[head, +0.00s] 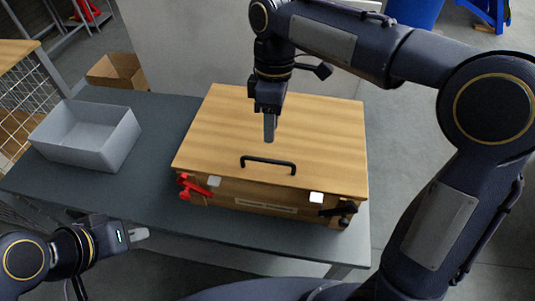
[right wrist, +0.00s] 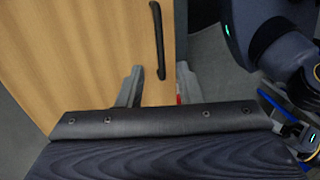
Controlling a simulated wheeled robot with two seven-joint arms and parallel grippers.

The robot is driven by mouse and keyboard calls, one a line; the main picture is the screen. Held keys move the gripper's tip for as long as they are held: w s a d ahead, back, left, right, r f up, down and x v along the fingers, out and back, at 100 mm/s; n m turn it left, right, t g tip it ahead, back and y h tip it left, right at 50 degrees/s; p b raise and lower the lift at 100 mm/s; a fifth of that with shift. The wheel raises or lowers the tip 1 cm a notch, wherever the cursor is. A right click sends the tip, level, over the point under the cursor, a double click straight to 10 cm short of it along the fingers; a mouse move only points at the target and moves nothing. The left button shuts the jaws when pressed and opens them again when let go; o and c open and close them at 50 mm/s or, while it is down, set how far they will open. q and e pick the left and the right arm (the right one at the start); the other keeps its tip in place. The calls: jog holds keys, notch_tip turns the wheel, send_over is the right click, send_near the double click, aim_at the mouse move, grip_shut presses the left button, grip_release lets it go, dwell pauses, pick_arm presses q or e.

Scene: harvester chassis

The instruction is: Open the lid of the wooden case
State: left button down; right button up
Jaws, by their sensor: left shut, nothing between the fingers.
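The wooden case (head: 267,198) stands on the dark table with its light wooden lid (head: 320,130) lying down shut. A black bar handle (head: 268,163) sits on the lid near its front edge, and the handle shows in the right wrist view too (right wrist: 158,40). My right gripper (head: 270,138) is above the lid, behind the handle in the head view. In the right wrist view its fingers (right wrist: 158,88) stand apart with nothing held between them. My left gripper (head: 147,234) is shut and empty, at the table's front left, away from the case.
A red latch (head: 190,187) is at the case's front left and a black latch (head: 340,210) at its front right. A grey open bin (head: 88,138) stands at the left of the table (head: 155,170). A cardboard box (head: 118,70) is behind it. Bare table lies between bin and case.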

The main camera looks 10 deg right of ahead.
jog(key=f, duration=0.3)
jog(key=s+f+b, duration=0.1)
jog(key=f, duration=0.3)
jog(key=shift+s+a+f, duration=0.15)
jog(key=shift+s+a, duration=0.05)
grip_shut()
